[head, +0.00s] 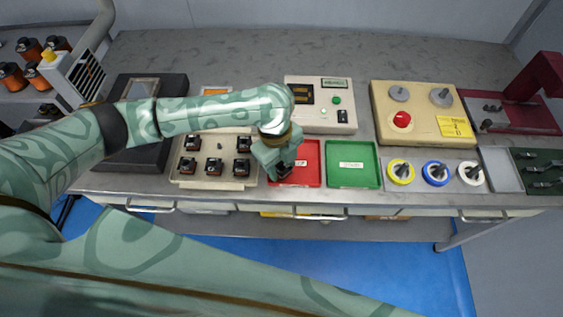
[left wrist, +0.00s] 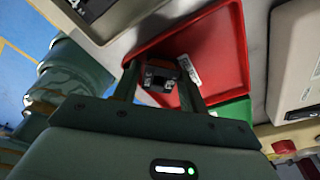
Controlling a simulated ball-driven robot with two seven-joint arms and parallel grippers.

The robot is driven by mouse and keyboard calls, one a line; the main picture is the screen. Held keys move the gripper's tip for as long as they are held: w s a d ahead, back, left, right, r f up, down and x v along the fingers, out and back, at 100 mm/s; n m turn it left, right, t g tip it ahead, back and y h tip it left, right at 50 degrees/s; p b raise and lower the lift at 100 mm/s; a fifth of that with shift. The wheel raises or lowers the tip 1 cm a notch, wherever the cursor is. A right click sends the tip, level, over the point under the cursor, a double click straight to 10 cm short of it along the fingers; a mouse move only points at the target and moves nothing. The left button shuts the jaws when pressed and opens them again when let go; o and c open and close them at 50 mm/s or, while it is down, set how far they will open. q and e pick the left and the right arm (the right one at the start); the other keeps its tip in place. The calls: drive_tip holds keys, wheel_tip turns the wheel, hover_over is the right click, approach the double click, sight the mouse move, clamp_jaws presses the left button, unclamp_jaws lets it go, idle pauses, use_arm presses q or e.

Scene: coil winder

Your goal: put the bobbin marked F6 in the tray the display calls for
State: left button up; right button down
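My left gripper (head: 284,172) is over the left part of the red tray (head: 308,170). It is shut on a small dark bobbin with an orange-brown part; the bobbin (left wrist: 160,78) sits between the fingertips in the left wrist view, with the red tray (left wrist: 226,55) behind it. I cannot read a mark on it. The green tray (head: 352,170) stands right of the red one and looks empty apart from its label. The display (head: 334,84) is on the pale control box, its text too small to read. My right gripper is not in view.
A cream rack (head: 190,182) with several dark bobbins stands left of the red tray. Behind are the control box (head: 322,118) and a beige machine (head: 424,112) with a red knob. Yellow, blue and white spools (head: 435,173) sit to the right.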

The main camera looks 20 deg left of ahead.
use_arm(q)
drive_tip(key=shift+r, duration=0.25)
wheel_tip(320, 180, up, 12)
drive_tip(key=a+p, duration=0.1)
drive_tip(key=p, duration=0.4)
drive_tip(key=shift+w+a, duration=0.25)
drive_tip(key=shift+w, duration=0.15)
drive_tip(key=shift+f, duration=0.15)
idle(1.4)
